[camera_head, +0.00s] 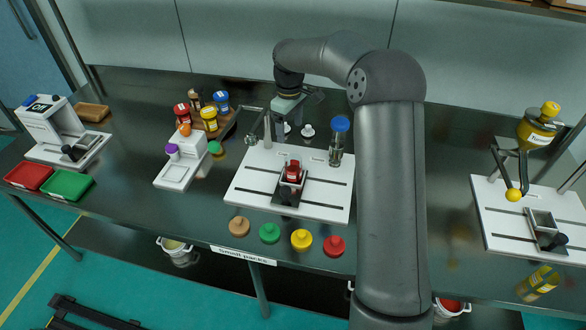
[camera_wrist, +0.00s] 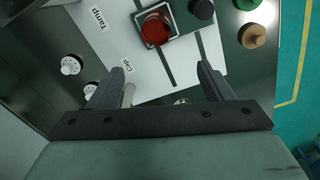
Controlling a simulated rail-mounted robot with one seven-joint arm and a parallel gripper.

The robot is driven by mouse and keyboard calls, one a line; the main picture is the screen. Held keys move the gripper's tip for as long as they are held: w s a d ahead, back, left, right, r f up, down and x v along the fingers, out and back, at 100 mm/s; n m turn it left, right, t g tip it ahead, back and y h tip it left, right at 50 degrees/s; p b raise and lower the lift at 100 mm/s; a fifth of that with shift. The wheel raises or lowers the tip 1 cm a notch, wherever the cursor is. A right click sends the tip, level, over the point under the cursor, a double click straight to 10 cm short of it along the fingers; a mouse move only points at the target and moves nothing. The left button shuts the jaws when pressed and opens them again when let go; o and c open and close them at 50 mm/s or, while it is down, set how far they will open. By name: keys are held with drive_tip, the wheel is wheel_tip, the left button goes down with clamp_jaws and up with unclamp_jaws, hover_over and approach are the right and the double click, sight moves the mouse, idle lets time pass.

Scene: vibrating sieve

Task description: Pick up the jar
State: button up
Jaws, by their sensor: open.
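Several jars are in view, and I cannot tell which one the task means. A red jar (camera_head: 292,172) sits in a square holder on the middle white station; the wrist view shows it from above (camera_wrist: 156,30). A clear jar with a blue lid (camera_head: 338,142) stands at that station's back right. Jars with red (camera_head: 181,113), yellow (camera_head: 209,118) and blue (camera_head: 221,101) lids stand in a wooden rack at left. My gripper (camera_head: 290,116) is over the station's back edge. In the wrist view its fingers (camera_wrist: 163,74) are apart, with no jar between them.
A thin metal post (camera_head: 267,130) stands near my gripper, beside two white knobs (camera_head: 307,130). Colored lids (camera_head: 301,239) line the table's front. A second white station (camera_head: 505,220) at right has a yellow-lidded container (camera_head: 538,128). A scale (camera_head: 62,135) stands at left.

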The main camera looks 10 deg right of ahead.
sight(293, 167)
wheel_tip(293, 167, down, 12)
drive_tip(key=shift+r+p, duration=0.2)
drive_tip(key=shift+p, duration=0.95)
drive_tip(key=f+p, duration=0.1)
drive_tip(key=f, duration=0.1)
drive_tip(key=d+f+p, duration=0.1)
drive_tip(key=f, duration=0.1)
drive_tip(key=shift+f, duration=0.8)
drive_tip(key=c, duration=1.1)
drive_tip(key=shift+c, duration=0.2)
